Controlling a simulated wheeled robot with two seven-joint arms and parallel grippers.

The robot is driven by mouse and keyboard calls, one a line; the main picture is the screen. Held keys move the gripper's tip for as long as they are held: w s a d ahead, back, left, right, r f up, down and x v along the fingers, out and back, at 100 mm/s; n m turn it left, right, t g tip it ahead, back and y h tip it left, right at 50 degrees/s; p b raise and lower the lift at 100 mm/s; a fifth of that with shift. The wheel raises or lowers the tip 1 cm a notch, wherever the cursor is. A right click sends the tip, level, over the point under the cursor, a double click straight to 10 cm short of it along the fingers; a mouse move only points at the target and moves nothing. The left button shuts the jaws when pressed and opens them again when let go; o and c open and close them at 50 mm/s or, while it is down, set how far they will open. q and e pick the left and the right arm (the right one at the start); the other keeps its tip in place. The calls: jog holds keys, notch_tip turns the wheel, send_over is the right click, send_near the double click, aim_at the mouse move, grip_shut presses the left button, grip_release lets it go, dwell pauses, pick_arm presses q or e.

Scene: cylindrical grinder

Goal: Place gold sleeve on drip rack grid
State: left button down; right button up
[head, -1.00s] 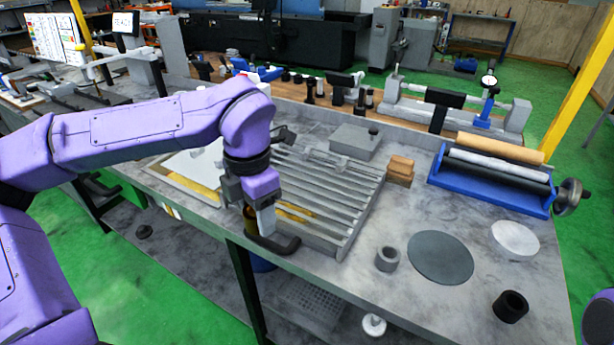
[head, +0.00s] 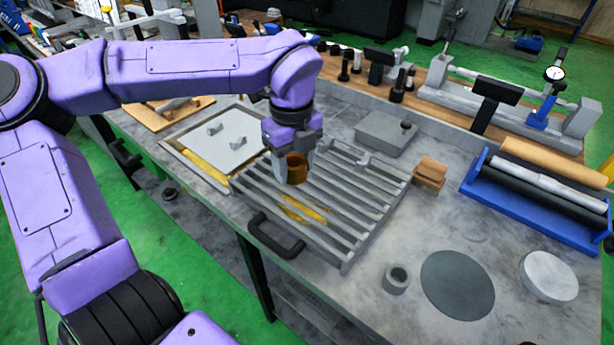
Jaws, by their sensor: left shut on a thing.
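The gold sleeve (head: 296,170) is a short brown-gold cylinder, upright in the head view. My left gripper (head: 293,172) is shut on it, pointing down over the left-middle part of the drip rack grid. The drip rack grid (head: 346,222) is a grey frame of parallel slanted bars with a black handle (head: 275,236) at its front left. A yellowish patch shows between the bars below the sleeve. I cannot tell whether the sleeve touches the bars. My right gripper is not in view.
A white lidded tray (head: 222,140) lies left of the rack. A grey box (head: 386,133), wooden blocks (head: 430,173) and a blue roller stand (head: 540,205) stand behind and to the right. A grey ring (head: 397,279) and dark disc (head: 457,284) lie at the front right.

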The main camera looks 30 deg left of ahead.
pick_arm(q)
jog(key=p, duration=0.1)
send_over(306, 192)
notch_tip(306, 192, down, 5)
jog(key=shift+f, duration=0.15)
notch_tip(306, 192, down, 3)
jog(key=shift+r, duration=0.15)
jog(key=shift+w+f, duration=0.1)
jog(key=shift+f, duration=0.15)
jog(key=shift+f, duration=0.2)
jog(key=shift+c, duration=2.2)
grip_release()
